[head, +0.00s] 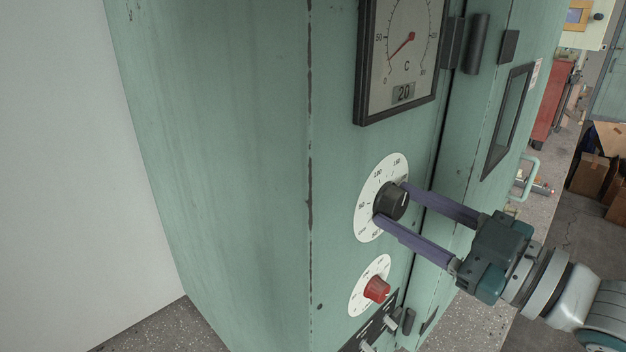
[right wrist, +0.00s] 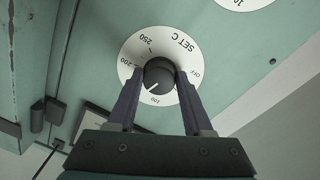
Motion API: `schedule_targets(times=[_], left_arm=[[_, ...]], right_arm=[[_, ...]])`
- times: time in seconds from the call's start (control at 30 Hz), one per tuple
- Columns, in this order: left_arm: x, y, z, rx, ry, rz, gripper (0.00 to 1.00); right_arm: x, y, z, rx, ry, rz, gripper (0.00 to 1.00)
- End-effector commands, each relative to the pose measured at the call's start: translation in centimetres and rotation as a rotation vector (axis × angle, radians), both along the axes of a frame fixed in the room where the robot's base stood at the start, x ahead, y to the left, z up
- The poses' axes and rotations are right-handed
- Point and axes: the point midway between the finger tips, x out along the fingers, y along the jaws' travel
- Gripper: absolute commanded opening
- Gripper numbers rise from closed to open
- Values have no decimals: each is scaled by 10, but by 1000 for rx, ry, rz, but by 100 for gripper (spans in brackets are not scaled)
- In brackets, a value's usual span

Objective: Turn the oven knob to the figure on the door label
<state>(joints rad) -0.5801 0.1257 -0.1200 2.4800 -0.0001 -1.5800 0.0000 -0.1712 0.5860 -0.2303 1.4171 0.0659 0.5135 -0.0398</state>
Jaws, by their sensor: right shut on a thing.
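The black oven knob (head: 393,203) sits on a round white dial (head: 366,222) on the green oven front. My right gripper (head: 391,201) is shut on the knob, one purple finger on each side. In the right wrist view, the knob (right wrist: 158,76) is between the fingertips (right wrist: 159,80), and its white mark points down-left, close to 100. A small door label (head: 535,73) shows at the right, too small to read. My left gripper is not in view.
A temperature gauge (head: 410,55) with a red needle and a display reading 20 is above the knob. A red knob (head: 377,289) on a smaller dial and a switch panel (head: 380,325) are below. The oven door with a window (head: 507,120) and handle (head: 528,178) is at right.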

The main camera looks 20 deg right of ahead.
Motion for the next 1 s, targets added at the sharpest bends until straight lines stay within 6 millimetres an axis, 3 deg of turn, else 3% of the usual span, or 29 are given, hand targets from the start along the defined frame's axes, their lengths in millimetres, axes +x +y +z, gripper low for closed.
schedule_targets(times=[1.0], left_arm=[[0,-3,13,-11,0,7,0]], right_arm=[[-1,2,1,828,343,0,0]])
